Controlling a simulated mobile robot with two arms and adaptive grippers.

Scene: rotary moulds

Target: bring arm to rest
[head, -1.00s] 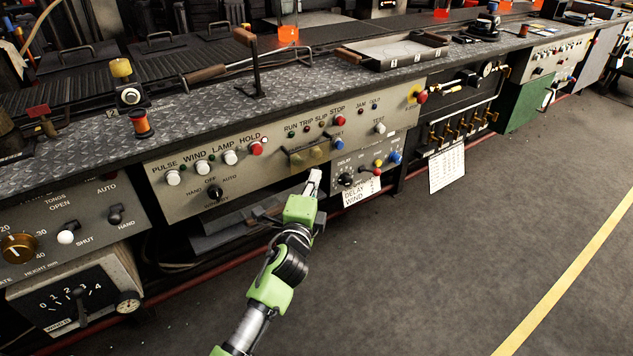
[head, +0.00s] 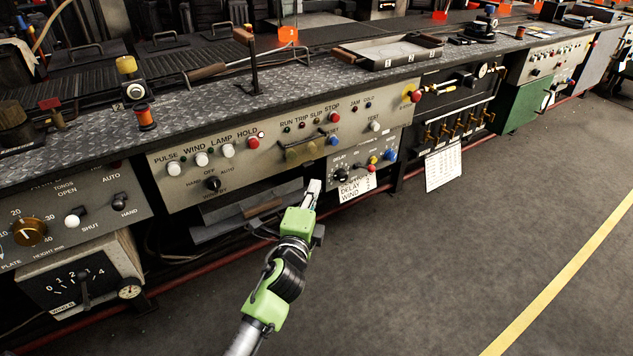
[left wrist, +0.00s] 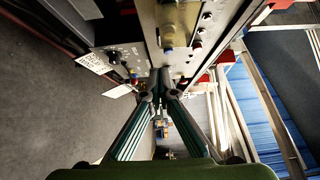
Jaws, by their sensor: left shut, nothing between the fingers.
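My left arm is green and grey and reaches up from the bottom of the head view. Its gripper (head: 313,190) is shut and empty, in front of the long control bench and just left of the small delay panel (head: 350,158). In the left wrist view the two fingers (left wrist: 162,98) meet at their tips with nothing between them. The panel face with its knobs runs along the top of that view. No contact between the gripper and the panel shows. My right gripper is not in view.
The grey control panel (head: 240,165) carries white, red and blue knobs. A covered switch pair (head: 304,152) sits above the gripper. A white paper sheet (head: 444,165) hangs to the right. The grey floor (head: 420,270) is clear up to a yellow line (head: 560,282).

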